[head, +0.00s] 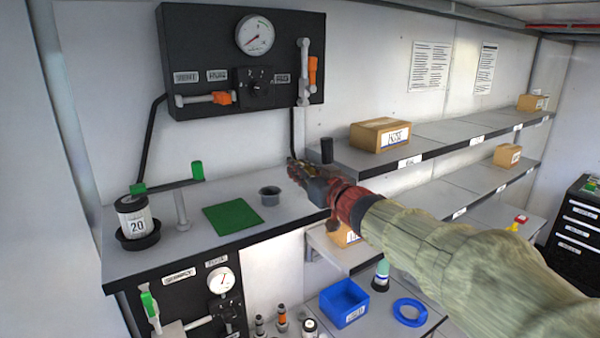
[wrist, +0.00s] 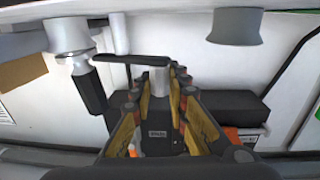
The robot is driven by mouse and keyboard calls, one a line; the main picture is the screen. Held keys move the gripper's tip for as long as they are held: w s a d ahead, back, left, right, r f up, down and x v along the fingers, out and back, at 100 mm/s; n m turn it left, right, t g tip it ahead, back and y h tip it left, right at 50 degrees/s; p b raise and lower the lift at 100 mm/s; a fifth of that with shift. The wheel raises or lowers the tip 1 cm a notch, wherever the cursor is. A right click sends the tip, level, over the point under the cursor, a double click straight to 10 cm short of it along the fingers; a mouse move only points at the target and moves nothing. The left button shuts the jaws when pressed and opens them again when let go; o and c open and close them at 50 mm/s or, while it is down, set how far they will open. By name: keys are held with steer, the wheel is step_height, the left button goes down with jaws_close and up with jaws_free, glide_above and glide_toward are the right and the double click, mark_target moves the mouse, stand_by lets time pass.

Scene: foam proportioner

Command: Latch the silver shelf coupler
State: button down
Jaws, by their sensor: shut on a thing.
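My gripper (head: 294,170) reaches over the right end of the bench in the head view, beside the left end of the upper shelf. In the wrist view my gripper (wrist: 160,92) is closed around a small silver cylinder (wrist: 158,80). A thin black bar (wrist: 125,59) runs left from this cylinder towards a thick black grip (wrist: 90,92) and a silver body (wrist: 68,34), which look like the shelf coupler. A black cylinder (head: 326,150) stands on the shelf end in the head view. My gripper hides part of the area, and I cannot tell if the coupler is latched.
A grey cup (head: 269,196) and a green mat (head: 232,217) are on the bench, left of my gripper. The black gauge panel (head: 200,50) is on the wall behind. A cardboard box (head: 380,135) sits on the upper shelf. A blue bin (head: 343,302) is below.

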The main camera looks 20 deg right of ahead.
steer(key=b, duration=0.1)
steer(key=m+h+b, duration=0.1)
steer(key=b, duration=0.1)
steer(key=shift+w+a+f+t+h, duration=0.1)
steer(key=shift+w+a+t+h, duration=0.1)
steer(key=shift+t+h, duration=0.1)
steer(key=h+b, duration=0.1)
steer(key=b, duration=0.2)
steer(key=shift+w+m+b, duration=0.15)
steer(key=shift+m+b, duration=0.15)
steer(key=h+b, duration=0.1)
steer(key=b, duration=0.3)
steer(key=m+b, duration=0.1)
steer(key=b, duration=0.3)
steer(key=shift+w+r+h, duration=0.3)
steer(key=shift+w+h, duration=0.1)
steer(key=b, duration=0.5)
steer(key=shift+w+a+h, duration=0.1)
steer(key=shift+h, duration=0.2)
steer(key=m+b, duration=0.1)
steer(key=b, duration=0.4)
steer(key=shift+f+h, duration=0.2)
steer(key=shift+h, duration=0.1)
